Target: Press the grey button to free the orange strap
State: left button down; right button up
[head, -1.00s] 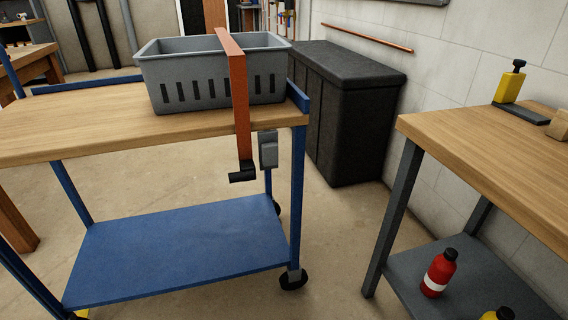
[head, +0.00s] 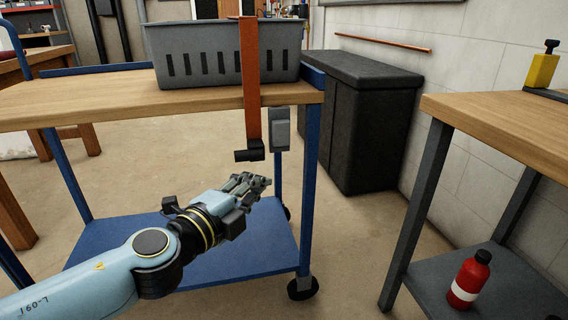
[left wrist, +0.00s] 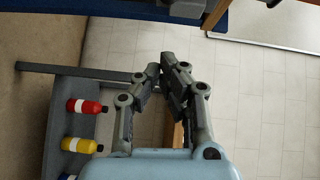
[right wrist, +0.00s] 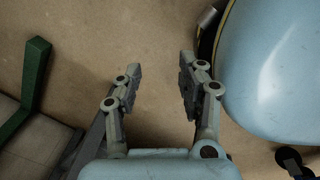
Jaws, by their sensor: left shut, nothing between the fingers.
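The orange strap (head: 251,90) runs over the grey crate (head: 180,60) and hangs down past the front edge of the wooden cart top. A black end piece (head: 249,155) is at its lower end. A small grey box (head: 279,129) sits just right of the strap, below the top's edge; I cannot make out a separate button on it. My left gripper (head: 262,183) is below the strap's end and the grey box, apart from both. Its fingers meet at the tips in the left wrist view (left wrist: 164,66), empty. My right gripper (right wrist: 160,68) is open and empty over bare floor.
The blue-framed cart has a wooden top (head: 60,101) and a blue lower shelf (head: 245,262). A black cabinet (head: 375,130) stands behind it. At right is a workbench (head: 500,120) with a red bottle (head: 468,282) on its lower shelf. Floor lies free between cart and workbench.

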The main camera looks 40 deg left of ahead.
aim_at(283, 143)
pick_arm(q)
jog(key=r, duration=0.2)
jog(key=r+m, duration=0.1)
jog(key=shift+w+d+t+h, duration=0.15)
jog(key=shift+d+t+h, duration=0.15)
jog(key=shift+d+t, duration=0.1)
pick_arm(e)
jog(key=shift+w, duration=0.15)
pick_arm(q)
jog(key=shift+w, duration=0.1)
